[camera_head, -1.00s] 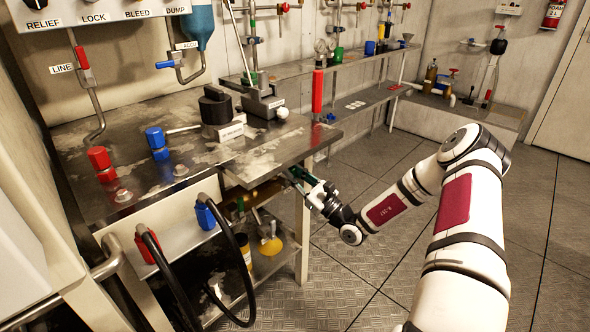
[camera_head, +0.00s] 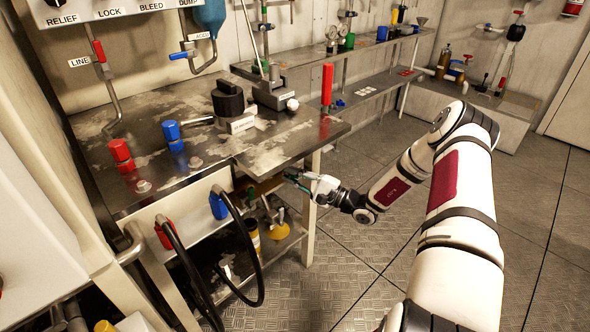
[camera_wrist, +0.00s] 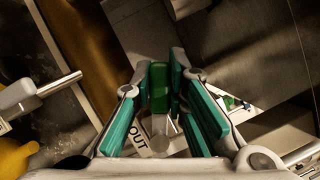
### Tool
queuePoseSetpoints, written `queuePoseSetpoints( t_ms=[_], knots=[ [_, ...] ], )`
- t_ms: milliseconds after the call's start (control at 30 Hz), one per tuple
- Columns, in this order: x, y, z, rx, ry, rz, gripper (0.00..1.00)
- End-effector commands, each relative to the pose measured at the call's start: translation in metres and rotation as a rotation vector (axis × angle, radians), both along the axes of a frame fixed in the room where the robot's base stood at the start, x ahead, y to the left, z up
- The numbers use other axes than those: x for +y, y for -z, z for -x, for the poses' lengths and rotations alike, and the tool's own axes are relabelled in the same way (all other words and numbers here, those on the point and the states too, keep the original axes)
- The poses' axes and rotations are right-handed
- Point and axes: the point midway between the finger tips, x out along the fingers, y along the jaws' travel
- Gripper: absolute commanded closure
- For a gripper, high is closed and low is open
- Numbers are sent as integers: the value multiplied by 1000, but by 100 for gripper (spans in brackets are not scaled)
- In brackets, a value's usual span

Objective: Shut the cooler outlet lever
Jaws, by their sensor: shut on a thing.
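My gripper (camera_wrist: 163,76) is closed around this green grip, with teal pads on both sides. In the head view my gripper (camera_head: 294,177) is low beside the bench, just under the right front edge of its top. The lever cannot be made out there, and the lever's base is partly hidden by my fingers in the wrist view.
The metal bench top (camera_head: 280,139) overhangs my gripper. A bench leg (camera_head: 309,215) stands close by. Black hoses (camera_head: 246,262) hang at the bench front. A yellow object (camera_wrist: 15,158) and a metal rod (camera_wrist: 60,84) lie left in the wrist view. Floor (camera_head: 390,265) to the right is open.

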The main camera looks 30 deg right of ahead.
Motion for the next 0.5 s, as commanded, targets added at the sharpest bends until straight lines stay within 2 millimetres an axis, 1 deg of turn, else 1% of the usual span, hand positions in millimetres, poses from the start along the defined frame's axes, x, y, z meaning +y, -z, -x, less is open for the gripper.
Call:
queuePoseSetpoints(
  t_ms=[200, 500],
  knots=[
    [4, 10, 2, -44, -2, 181, 100],
    [5, 19, 2, -90, -1, 353, 100]
  ],
)
